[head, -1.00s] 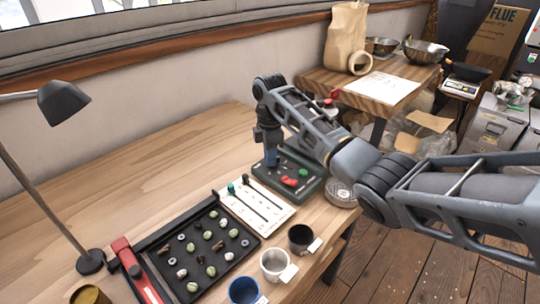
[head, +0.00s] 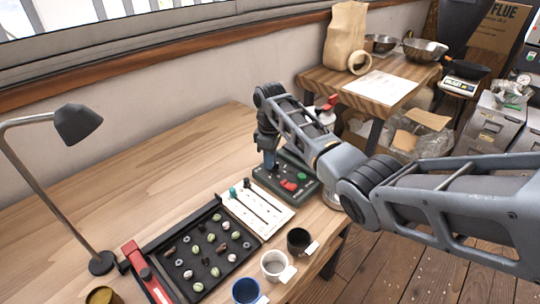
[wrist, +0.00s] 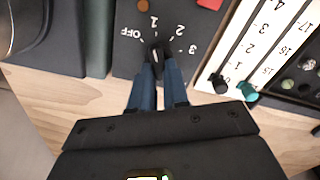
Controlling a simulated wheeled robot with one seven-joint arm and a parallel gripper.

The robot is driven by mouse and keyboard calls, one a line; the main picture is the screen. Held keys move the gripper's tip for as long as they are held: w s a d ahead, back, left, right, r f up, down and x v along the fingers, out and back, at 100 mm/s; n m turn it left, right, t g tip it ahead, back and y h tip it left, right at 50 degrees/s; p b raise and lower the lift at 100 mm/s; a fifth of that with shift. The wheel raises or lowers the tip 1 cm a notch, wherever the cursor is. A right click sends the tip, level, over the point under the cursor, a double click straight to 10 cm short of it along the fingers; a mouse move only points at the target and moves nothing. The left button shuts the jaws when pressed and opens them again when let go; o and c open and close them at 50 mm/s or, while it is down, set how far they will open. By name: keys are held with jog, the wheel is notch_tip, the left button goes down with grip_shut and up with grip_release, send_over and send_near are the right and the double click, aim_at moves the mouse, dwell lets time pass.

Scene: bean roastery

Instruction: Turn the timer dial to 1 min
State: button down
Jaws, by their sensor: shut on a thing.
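The timer dial (wrist: 157,46) is a small black knob on a dark panel, with OFF, 1, 2 and 3 printed around it in the wrist view. My gripper (wrist: 158,62) has its two blue fingers closed on the knob from the near side. A pale mark shows on the knob between the fingertips, but I cannot tell for certain which label it points to. In the head view my gripper (head: 269,162) reaches down to the far left end of the dark green control box (head: 312,189), and the arm and fingers hide the dial there.
A red switch (head: 289,186) and a green button (head: 301,177) are on the same box. Beside it lies a white slider board (head: 264,222) with black and teal knobs, then a black bean tray (head: 187,283). Cups stand in front. The table behind is clear.

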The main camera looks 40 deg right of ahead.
jog(key=shift+m, duration=0.6)
jog(key=c, duration=1.1)
grip_release()
notch_tip(320, 180, up, 8)
jog(key=shift+f, duration=0.1)
